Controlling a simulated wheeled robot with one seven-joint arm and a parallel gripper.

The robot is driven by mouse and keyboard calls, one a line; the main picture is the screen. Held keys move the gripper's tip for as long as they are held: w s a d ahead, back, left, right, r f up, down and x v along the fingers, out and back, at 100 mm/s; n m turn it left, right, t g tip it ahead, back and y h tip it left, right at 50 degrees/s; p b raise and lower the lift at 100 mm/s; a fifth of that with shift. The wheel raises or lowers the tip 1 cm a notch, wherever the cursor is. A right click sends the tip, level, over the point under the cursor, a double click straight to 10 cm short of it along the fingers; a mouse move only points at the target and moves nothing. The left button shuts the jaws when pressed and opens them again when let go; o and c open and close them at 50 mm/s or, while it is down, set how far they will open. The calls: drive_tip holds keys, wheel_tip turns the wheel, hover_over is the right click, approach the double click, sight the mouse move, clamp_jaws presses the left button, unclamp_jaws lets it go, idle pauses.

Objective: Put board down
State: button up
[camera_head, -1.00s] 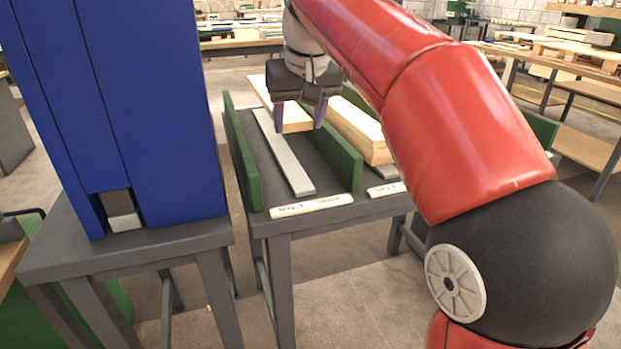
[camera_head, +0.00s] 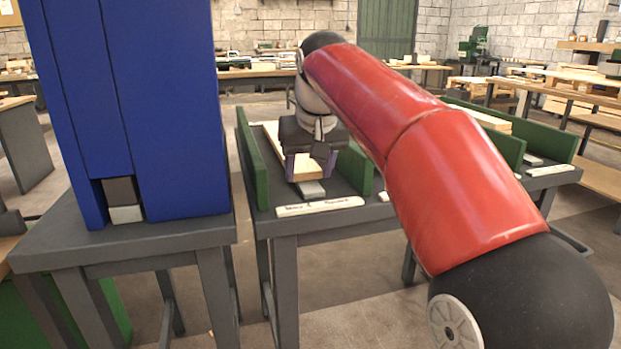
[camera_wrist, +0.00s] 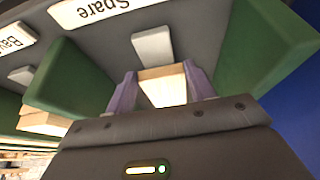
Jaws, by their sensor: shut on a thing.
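My gripper (camera_head: 310,166) is shut on a pale wooden board (camera_head: 308,171), its fingers on either side of the near end. The board runs away from me between two green walls, a left one (camera_head: 251,165) and a right one (camera_head: 358,172). A grey strip (camera_head: 311,188) on the dark table lies under the board, and only its near end shows. I cannot tell whether the board touches the strip. In the wrist view the board (camera_wrist: 163,87) sits between my purple fingers, with the strip (camera_wrist: 152,46) past its end.
A white label (camera_head: 320,207) lies at the table's front edge; it reads "Spare" in the wrist view (camera_wrist: 95,10). A tall blue cabinet (camera_head: 160,110) stands on a grey stand at the left. More boards (camera_head: 484,119) lie in a bay at the right.

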drive_tip(key=o, duration=1.1)
drive_tip(key=p+v, duration=0.3)
drive_tip(key=v, duration=0.9)
drive_tip(key=shift+p, duration=0.4)
drive_tip(key=s+d+f+m, duration=0.1)
drive_tip(key=s+d+f, duration=0.3)
drive_tip(key=s+f, duration=0.3)
drive_tip(key=s+d+f+m, duration=0.1)
drive_tip(key=s+d+f, duration=0.4)
drive_tip(key=f, duration=0.6)
drive_tip(key=s+d+f+m+t+h, duration=0.1)
drive_tip(key=s+d+f, duration=0.4)
drive_tip(key=s+f, duration=0.4)
drive_tip(key=shift+s+d, duration=0.2)
drive_tip(key=shift+s, duration=0.4)
